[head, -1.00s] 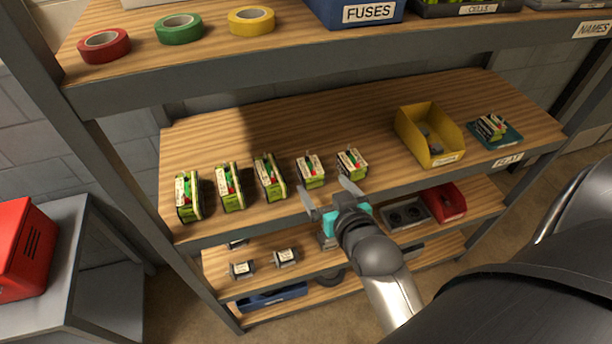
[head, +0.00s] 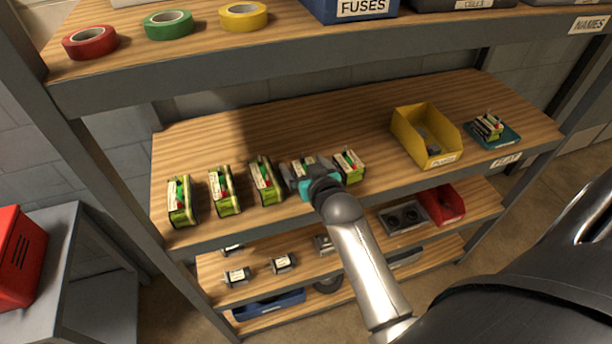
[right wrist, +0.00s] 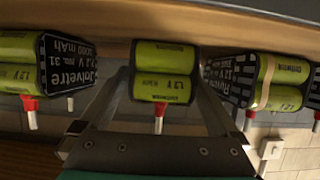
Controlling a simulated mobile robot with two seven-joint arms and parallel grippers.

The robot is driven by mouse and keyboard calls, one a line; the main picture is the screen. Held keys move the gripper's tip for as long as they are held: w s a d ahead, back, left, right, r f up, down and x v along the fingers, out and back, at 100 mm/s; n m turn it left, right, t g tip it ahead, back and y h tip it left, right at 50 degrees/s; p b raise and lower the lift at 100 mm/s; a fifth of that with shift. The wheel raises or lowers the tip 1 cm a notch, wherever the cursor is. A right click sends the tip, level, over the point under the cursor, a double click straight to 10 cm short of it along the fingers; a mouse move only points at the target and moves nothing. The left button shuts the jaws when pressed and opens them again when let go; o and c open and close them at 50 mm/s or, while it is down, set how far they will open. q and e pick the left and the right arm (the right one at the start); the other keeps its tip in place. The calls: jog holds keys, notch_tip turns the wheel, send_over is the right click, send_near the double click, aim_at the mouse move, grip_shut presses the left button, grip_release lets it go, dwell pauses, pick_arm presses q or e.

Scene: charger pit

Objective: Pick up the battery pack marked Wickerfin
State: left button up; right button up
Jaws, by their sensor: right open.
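Several green battery packs with printed labels stand in a row on the middle shelf (head: 270,120). My right gripper (head: 305,172) is at the fourth pack from the left and partly hides it (head: 300,163). In the right wrist view its open fingers (right wrist: 165,88) stand on either side of this pack (right wrist: 165,62), with a gap at each side. That pack's name cannot be read. The neighbouring pack at the left (right wrist: 60,65) reads Jolvetre. The one at the right (right wrist: 255,78) has a name starting "Ruv". I cannot read Wickerfin anywhere. My left gripper is not in view.
A yellow bin (head: 425,138) and a teal tray (head: 505,137) holding another pack are at the shelf's right. The upper shelf (head: 220,65) overhangs, bearing tape rolls and a blue FUSES box (head: 350,8). A lower shelf (head: 255,260) holds small items. The middle shelf's back is clear.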

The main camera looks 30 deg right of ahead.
jog(key=shift+w+d+f, duration=0.15)
jog(key=shift+w+f, duration=0.1)
jog(key=shift+w, duration=0.35)
grip_shut()
dwell(0.4)
jog(key=shift+r, duration=0.1)
